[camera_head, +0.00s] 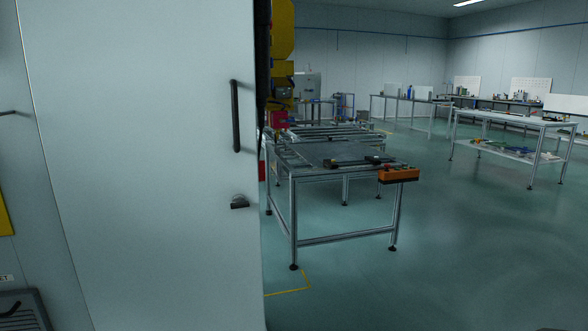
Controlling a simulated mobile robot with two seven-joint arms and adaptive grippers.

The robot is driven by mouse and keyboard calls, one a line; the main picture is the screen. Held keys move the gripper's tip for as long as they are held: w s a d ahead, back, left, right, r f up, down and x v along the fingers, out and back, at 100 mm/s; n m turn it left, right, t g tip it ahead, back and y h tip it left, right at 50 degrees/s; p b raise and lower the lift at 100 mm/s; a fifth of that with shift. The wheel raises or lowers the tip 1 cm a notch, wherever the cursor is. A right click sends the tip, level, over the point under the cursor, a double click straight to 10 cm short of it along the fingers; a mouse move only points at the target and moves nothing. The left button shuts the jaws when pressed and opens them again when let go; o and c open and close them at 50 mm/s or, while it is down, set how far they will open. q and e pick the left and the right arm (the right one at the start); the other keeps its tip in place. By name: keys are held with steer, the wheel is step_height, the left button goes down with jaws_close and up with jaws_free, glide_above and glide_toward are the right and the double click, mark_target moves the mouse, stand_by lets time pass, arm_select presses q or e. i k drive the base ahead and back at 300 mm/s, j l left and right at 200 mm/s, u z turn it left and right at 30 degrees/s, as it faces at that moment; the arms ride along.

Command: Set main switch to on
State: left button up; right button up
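A large pale grey cabinet door or panel (150,150) fills the left of the head view. A long dark vertical handle (236,115) is near its right edge. Below the handle sits a small dark fitting with a grey top (239,202). I cannot tell whether this fitting is the main switch or a latch, and its setting is too small to read. No thing clearly marked as the main switch shows. Neither of my grippers is in view.
A metal-framed table (345,238) with an orange control box (398,175) stands right of the cabinet. A yellow machine (282,45) is partly hidden behind the cabinet edge. Workbenches (515,118) stand farther back. The green floor (450,260) at the right is clear.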

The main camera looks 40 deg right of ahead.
mark_target(262, 164)
steer(key=k+l+z, duration=0.1)
steer(key=l, duration=0.5)
steer(key=k+l+z, duration=0.15)
steer(key=l, duration=0.5)
steer(key=k+l+z, duration=0.1)
steer(key=l, duration=0.55)
